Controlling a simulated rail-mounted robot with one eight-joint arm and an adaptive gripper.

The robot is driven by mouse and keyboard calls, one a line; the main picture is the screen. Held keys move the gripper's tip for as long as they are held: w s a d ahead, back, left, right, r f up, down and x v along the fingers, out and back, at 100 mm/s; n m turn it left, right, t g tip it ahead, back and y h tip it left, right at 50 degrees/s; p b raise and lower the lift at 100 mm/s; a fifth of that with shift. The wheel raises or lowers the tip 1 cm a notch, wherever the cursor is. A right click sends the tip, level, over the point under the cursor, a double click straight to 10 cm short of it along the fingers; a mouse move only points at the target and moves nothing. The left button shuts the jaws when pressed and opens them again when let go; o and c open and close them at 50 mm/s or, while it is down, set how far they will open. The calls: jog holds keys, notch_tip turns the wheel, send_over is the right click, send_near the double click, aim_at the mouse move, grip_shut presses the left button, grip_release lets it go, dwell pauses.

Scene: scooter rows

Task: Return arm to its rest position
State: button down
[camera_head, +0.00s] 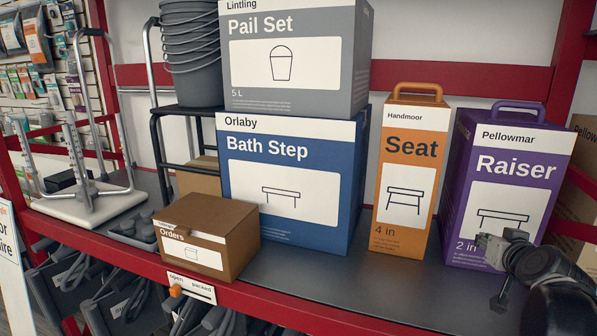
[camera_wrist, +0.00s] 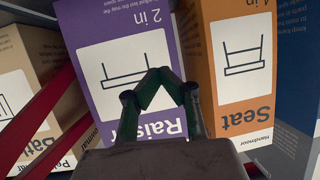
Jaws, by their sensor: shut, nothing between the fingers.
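My gripper (camera_head: 506,258) is at the right of the head view, in front of the lower part of the purple Raiser box (camera_head: 509,165). In the wrist view its dark fingers (camera_wrist: 158,77) come together with nothing held between them. The wrist view shows the boxes upside down, with the Raiser box (camera_wrist: 117,45) behind the fingers and the orange Seat box (camera_wrist: 240,95) to the right. I cannot tell whether the fingers touch the Raiser box.
The shelf (camera_head: 330,290) has free room along its front. A brown Orders box (camera_head: 230,236) stands near the front edge, left of the blue Bath Step box (camera_head: 342,165). The grey Pail Set box (camera_head: 345,60) sits on top. An orange knob (camera_head: 176,291) is on the shelf-edge label.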

jog(key=s+a+n+g+y+b, duration=0.2)
jog(key=a+y, duration=0.1)
jog(key=a, duration=1.1)
jog(key=s+a+f+n+g+b, duration=0.1)
jog(key=s+a+f, duration=0.3)
jog(key=s, duration=0.4)
jog(key=s+a+f+n+g+y, duration=0.1)
jog(key=s+a+f+g, duration=0.2)
jog(key=s+a+f, duration=0.2)
jog(key=s+a, duration=0.2)
jog(key=shift+s+a+f+b, duration=0.15)
jog(key=shift+s+f+b, duration=0.15)
jog(key=shift+s+b, duration=0.1)
